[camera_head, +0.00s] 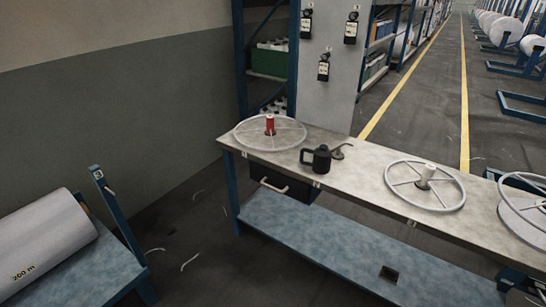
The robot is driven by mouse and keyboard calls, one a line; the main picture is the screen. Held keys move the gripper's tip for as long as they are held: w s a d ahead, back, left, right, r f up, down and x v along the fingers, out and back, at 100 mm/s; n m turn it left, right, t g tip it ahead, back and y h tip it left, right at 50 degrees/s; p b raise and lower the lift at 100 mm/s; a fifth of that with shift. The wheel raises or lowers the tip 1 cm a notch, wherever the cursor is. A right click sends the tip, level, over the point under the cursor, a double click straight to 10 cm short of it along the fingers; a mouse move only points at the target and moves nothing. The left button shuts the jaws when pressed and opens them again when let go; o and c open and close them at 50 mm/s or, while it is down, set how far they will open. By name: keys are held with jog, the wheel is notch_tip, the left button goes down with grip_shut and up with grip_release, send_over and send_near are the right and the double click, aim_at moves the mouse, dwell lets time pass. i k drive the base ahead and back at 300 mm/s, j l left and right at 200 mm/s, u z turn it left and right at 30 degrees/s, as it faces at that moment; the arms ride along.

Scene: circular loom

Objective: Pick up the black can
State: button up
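The black can (321,159) stands upright on the metal top of a blue-framed workbench (372,187). It sits near the bench's front edge, with a handle on its left side and a spout-like piece reaching up to the right. A small metal fitting (338,152) is right beside it; I cannot tell whether they touch. My gripper is not in view.
A wheel with a red spool (270,125) lies left of the can. A fabric roll (42,245) rests on a blue stand at lower left. A grey column (328,80) rises behind the bench. Floor between is mostly open.

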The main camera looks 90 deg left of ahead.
aim_at(322, 156)
jog(key=u, duration=2.65)
jog(key=z, duration=4.15)
jog(key=u, duration=0.85)
jog(key=j+u, duration=0.15)
jog(key=u, duration=0.35)
jog(key=j+u, duration=0.2)
jog(key=u, duration=0.3)
jog(key=j+u, duration=0.2)
jog(key=u, duration=0.25)
jog(key=j+u, duration=0.2)
jog(key=u, duration=0.3)
jog(key=j+u, duration=0.1)
jog(key=j, duration=0.15)
jog(key=i, duration=0.05)
